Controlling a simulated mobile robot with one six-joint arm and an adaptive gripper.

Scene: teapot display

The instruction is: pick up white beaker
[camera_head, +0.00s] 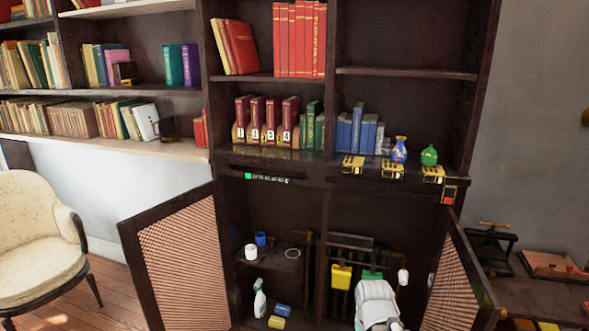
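A small white cup-shaped vessel (251,252), which looks like the white beaker, stands upright on the left shelf (270,262) inside the open lower cabinet. A blue cup-like vessel (260,238) stands just behind it to the right. A pale ring-shaped thing (293,253) is farther right on the same shelf. I cannot make out my gripper or its fingers in this view. A large white rounded shape rises from the bottom edge right of centre; I cannot tell whether it is part of my arm.
Both cabinet doors, left (185,262) and right (455,285), stand open. A spray bottle (259,300) and a yellow sponge-like block (276,322) are below the shelf. A vertical divider separates the shelf from the right compartment, which holds a yellow thing (341,276).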

